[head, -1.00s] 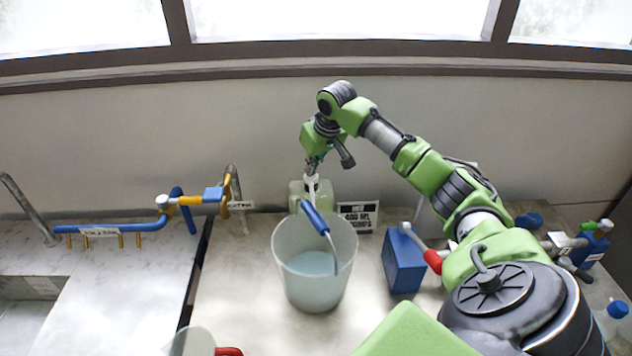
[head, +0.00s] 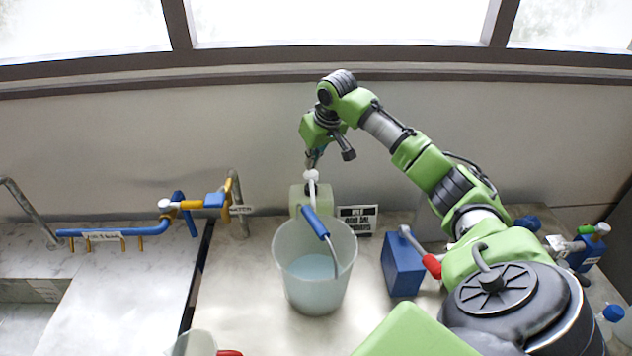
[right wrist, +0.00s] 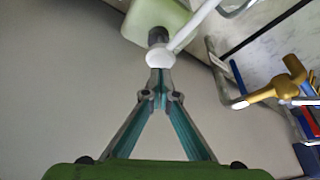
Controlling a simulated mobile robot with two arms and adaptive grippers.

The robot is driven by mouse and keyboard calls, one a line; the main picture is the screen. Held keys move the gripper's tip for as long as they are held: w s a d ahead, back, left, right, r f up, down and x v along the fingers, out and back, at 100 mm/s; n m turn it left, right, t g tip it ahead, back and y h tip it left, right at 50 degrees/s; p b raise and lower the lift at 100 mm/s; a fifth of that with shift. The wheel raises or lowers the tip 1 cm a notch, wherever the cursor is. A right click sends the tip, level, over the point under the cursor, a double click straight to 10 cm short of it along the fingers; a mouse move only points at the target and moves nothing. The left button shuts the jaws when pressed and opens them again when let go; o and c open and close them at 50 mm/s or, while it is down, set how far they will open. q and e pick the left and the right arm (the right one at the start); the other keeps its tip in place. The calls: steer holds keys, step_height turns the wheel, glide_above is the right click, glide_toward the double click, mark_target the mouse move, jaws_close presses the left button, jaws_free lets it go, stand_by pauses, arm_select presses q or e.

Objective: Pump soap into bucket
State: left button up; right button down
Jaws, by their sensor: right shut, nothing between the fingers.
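A translucent bucket (head: 313,270) with a blue-gripped handle stands on the counter and holds a pale liquid. Behind it is a light green soap container (head: 297,200) with a white pump head (head: 311,176), partly hidden by the bucket. My right gripper (head: 313,160) is just above the pump head, shut and empty. In the right wrist view my right gripper's fingertips (right wrist: 160,72) meet right at the white pump head (right wrist: 159,57), touching it or very close. The pump's white spout reaches toward the bucket. My left gripper is not in view.
A blue box (head: 403,266) with a red-handled lever stands right of the bucket. A blue pipe with yellow fittings (head: 130,230) runs along the left. A small sign (head: 357,219) stands behind the bucket. A pitcher with a red handle (head: 195,343) is at the front.

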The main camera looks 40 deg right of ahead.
mark_target(311, 173)
stand_by(0.4)
steer(key=shift+f+b, duration=0.4)
steer(key=shift+f, duration=1.6)
steer(key=shift+r, duration=0.2)
steer(key=shift+r+p, duration=0.45)
steer(key=shift+r, duration=1.35)
steer(key=shift+f, duration=0.1)
